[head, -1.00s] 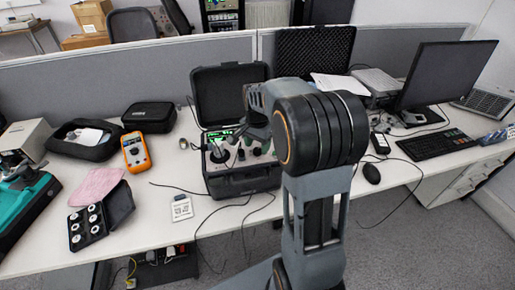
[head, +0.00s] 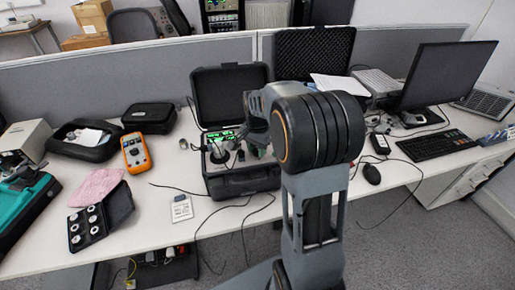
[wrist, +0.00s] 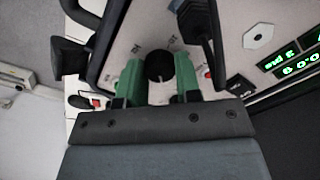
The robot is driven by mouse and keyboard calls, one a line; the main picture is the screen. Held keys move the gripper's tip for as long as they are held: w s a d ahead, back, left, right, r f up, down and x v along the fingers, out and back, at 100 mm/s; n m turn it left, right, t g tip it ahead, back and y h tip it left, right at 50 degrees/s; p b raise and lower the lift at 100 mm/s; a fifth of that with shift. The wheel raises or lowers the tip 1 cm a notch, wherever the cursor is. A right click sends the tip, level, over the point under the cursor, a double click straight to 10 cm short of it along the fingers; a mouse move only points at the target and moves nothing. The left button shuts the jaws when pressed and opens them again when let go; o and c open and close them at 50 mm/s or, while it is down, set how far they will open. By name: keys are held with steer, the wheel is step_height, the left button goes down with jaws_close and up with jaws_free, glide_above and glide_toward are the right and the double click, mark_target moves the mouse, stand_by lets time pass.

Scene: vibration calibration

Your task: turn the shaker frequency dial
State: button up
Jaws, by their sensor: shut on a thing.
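The shaker unit sits in an open black case (head: 243,185) on the desk, with a lit green display (head: 222,136) on its panel. My gripper is over the right part of the panel in the head view, where my own arm hides most of its fingers. In the wrist view the green-padded fingers of my gripper (wrist: 159,78) are shut on a round black dial (wrist: 160,66), one on each side. The green digits (wrist: 300,62) show at the right edge, too cropped to read. Any pointer mark on the dial is unclear.
A black upright part (wrist: 201,30) stands close to the right finger in the wrist view. An orange multimeter (head: 136,151), a black pouch (head: 149,116) and a case of round parts (head: 100,216) lie left. A monitor (head: 444,75) and keyboard (head: 434,145) stand right. Cables run in front.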

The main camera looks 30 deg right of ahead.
steer(key=shift+c, duration=0.6)
steer(key=shift+n, duration=0.4)
steer(key=n+p, duration=0.1)
steer(key=n, duration=0.7)
steer(key=shift+n, duration=0.4)
steer(key=o, duration=0.9)
